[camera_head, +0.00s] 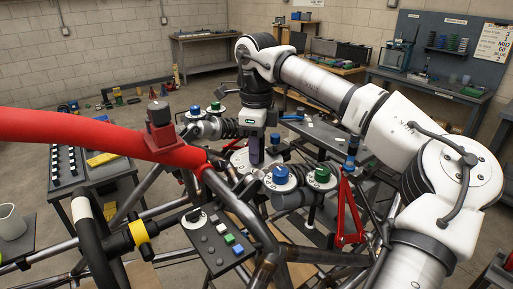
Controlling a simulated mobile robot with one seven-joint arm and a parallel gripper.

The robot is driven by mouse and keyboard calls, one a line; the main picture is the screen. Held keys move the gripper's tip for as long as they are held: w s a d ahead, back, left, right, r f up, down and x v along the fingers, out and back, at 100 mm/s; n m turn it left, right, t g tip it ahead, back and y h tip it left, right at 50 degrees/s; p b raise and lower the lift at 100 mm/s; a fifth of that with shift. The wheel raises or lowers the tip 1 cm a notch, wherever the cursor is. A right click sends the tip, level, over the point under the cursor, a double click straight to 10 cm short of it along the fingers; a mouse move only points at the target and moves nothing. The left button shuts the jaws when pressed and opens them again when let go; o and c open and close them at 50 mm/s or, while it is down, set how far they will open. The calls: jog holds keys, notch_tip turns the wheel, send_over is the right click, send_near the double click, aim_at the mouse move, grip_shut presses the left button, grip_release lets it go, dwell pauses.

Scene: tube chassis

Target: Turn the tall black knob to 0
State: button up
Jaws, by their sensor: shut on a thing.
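My gripper (256,152) reaches straight down onto a white dial disc (240,162) near the middle of the frame. Its dark fingers are shut on the tall black knob, which stands on that disc and is mostly hidden by them. Marks on the disc are too small to read, so I cannot tell where the knob points.
Blue (280,174) and green (322,174) knobs stand right of the dial, with another such pair to the upper left. A thick red tube (85,130) crosses the left side. Grey chassis tubes surround the dial closely. A panel of coloured buttons (225,245) lies in front.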

jog(key=shift+m, duration=0.7)
jog(key=o, duration=1)
